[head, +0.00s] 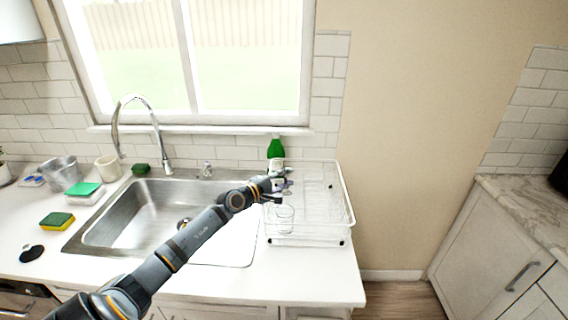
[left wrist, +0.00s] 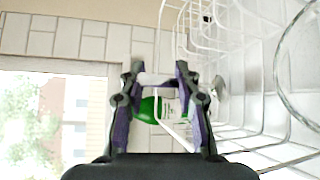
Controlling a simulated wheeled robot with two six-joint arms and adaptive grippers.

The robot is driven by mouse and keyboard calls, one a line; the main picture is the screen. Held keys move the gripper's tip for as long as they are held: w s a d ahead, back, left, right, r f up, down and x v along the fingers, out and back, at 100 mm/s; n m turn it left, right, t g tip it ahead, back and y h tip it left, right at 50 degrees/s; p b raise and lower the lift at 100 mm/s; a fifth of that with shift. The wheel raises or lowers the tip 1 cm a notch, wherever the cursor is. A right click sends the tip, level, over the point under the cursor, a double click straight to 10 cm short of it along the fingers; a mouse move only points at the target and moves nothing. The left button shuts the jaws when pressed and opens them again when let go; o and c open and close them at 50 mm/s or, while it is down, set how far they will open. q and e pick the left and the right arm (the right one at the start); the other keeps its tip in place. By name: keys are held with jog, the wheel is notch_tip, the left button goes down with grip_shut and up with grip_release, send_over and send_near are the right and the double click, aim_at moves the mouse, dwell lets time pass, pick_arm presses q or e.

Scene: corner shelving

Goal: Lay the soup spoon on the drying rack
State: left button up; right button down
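The white wire drying rack (head: 345,205) stands on the counter right of the sink. Its wires also show in the left wrist view (left wrist: 250,135). My left gripper (head: 277,187) is over the rack's left part, in front of a green bottle. In the left wrist view its purple-padded fingers (left wrist: 158,82) stand apart, with the green bottle (left wrist: 152,107) and a pale wire visible between them. A small grey shiny piece (left wrist: 218,86) shows just right of the fingers among the wires; it may be the spoon, but I cannot tell. My right gripper is not in view.
A clear glass (head: 284,214) stands at the rack's front left, close to my gripper. The green bottle (head: 276,152) is behind the rack. The steel sink (head: 130,215) and tall faucet (head: 135,115) are left.

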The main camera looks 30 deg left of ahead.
pick_arm(q)
notch_tip(320, 180, up, 10)
jog(key=shift+p, duration=0.3)
jog(key=shift+w, duration=0.1)
jog(key=shift+r, duration=0.15)
dwell(0.8)
